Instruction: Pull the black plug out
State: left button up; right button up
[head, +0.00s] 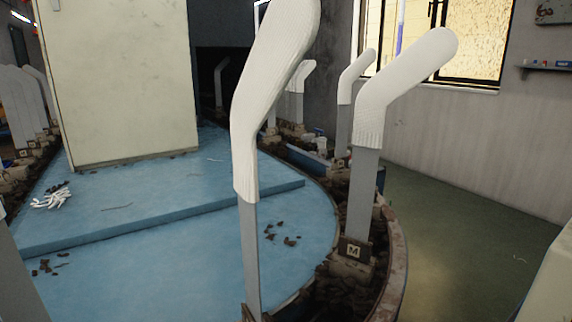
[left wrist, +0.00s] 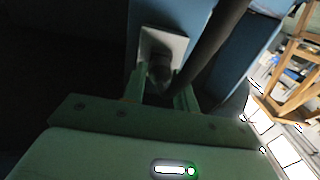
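In the left wrist view, the dark plug (left wrist: 159,71) sits at a pale square socket plate (left wrist: 165,46) on a blue surface. A thick black cable (left wrist: 214,45) runs beside it, up and to the right. My left gripper (left wrist: 160,88) points at the plate, with one finger on each side of the plug. In the dim light I cannot tell whether the fingers touch the plug. The plug's lower part is in shadow. Neither gripper nor the plug shows in the head view, and my right gripper is in neither view.
In the head view, white socks cover upright grey boards (head: 250,250) along a curved track (head: 393,262). A blue platform (head: 170,235) with debris and a large pale panel (head: 125,80) fill the left. A wooden frame (left wrist: 285,80) stands at right in the left wrist view.

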pick_arm(q)
jog(key=shift+x, duration=2.05)
jog(key=shift+s, duration=0.15)
dwell(0.3)
jog(key=c, duration=0.5)
jog(key=o, duration=0.7)
jog(key=shift+c, duration=0.2)
jog(key=shift+s+d, duration=0.1)
jog(key=v, duration=0.8)
jog(key=shift+p, duration=0.45)
